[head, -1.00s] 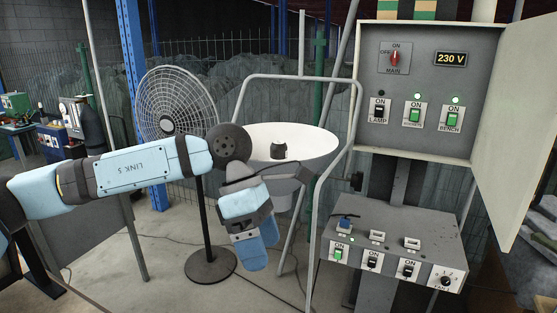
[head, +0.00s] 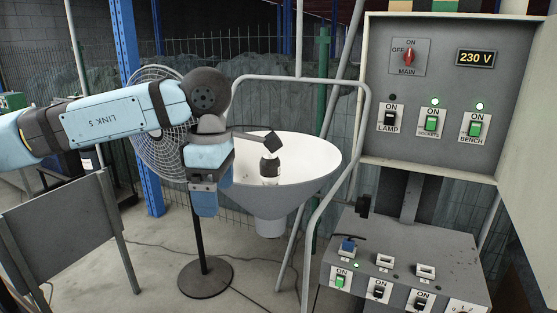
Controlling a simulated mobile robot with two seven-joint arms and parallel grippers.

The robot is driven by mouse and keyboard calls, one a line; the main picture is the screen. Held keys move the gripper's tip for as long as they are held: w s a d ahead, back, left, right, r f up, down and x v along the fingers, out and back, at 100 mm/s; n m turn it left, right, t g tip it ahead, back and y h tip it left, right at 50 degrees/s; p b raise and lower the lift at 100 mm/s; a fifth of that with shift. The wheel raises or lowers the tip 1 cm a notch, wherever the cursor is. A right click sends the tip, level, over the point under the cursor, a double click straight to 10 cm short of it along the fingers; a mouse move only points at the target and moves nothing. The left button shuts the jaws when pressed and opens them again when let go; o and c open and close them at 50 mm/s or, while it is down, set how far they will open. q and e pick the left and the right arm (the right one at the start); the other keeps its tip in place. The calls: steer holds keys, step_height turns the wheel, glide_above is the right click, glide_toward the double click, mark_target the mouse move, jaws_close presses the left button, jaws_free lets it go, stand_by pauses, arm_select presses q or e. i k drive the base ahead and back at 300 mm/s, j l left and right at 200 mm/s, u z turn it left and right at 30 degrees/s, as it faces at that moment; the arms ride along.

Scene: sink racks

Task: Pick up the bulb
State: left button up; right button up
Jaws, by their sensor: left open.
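My left gripper (head: 205,210) points down, with its blue fingers just left of the wide white bowl (head: 315,165). It is open, and I see nothing between its fingers. A small dark object with a pale patch (head: 270,168) stands inside the bowl, right of the gripper. It may be the bulb or its holder; I cannot tell which. A dark block on a thin bar of my left gripper sits just above it in the picture. No other bulb is clear to see. My right gripper is not in view.
A grey tube frame (head: 366,130) stands right of the bowl. A switch cabinet (head: 440,70) reading 230 V and a lower control box (head: 440,255) with a blue plug (head: 347,245) fill the right. A standing fan (head: 160,150) is behind my left arm.

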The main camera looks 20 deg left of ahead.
mark_target(270, 165)
steer(key=i, duration=0.95)
